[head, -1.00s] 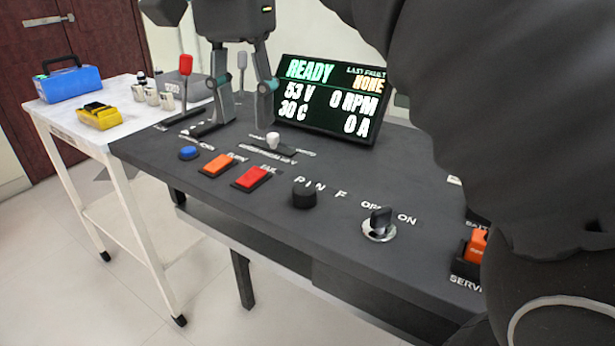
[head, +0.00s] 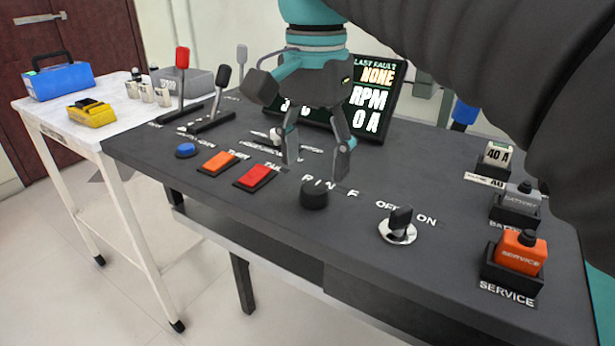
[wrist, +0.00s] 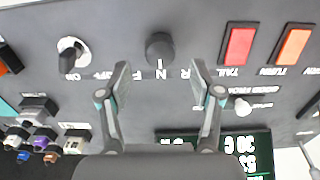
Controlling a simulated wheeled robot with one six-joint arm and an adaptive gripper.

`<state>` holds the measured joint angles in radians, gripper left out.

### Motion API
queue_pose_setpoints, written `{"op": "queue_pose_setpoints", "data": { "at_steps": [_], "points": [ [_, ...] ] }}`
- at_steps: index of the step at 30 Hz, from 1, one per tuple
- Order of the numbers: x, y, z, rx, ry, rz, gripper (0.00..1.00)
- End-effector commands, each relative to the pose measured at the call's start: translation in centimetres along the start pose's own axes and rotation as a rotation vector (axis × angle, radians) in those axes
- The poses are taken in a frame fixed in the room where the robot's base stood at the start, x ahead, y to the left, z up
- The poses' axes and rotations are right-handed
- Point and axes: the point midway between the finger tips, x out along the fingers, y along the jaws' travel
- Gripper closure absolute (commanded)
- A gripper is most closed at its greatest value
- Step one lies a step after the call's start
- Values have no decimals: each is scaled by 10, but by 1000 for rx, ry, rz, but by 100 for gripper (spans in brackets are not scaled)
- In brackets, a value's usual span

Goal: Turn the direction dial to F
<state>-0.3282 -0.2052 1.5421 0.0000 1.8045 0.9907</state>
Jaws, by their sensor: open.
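The direction dial (head: 314,194) is a round black knob on the dark console top, with the letters R, N and F printed behind it. It also shows in the wrist view (wrist: 160,46), where a light pointer mark faces the N. My gripper (head: 318,168) is open and empty, just behind and above the dial. In the wrist view the fingertips (wrist: 160,68) straddle the R N F lettering, with the dial beyond them and centred between them. I see no contact with the dial.
The OFF/ON key switch (head: 398,225) stands right of the dial. Red (head: 259,175) and orange (head: 221,162) rocker switches lie left. A white-knobbed lever (wrist: 242,106) is near one finger. The SERVICE plug (head: 520,252) is at right. The display (head: 370,100) stands behind.

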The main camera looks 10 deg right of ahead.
Motion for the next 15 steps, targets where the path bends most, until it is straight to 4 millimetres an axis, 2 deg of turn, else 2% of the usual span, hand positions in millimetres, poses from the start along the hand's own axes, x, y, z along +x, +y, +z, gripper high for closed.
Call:
{"op": "queue_pose_setpoints", "data": {
  "at_steps": [1, 6, 15],
  "points": [
    [11, 1, 0, 0, -1, 2, 35],
    [32, 0, 0, 0, -1, 2, 35],
    [45, 0, 0, 0, 0, 0, 35]
  ]
}}
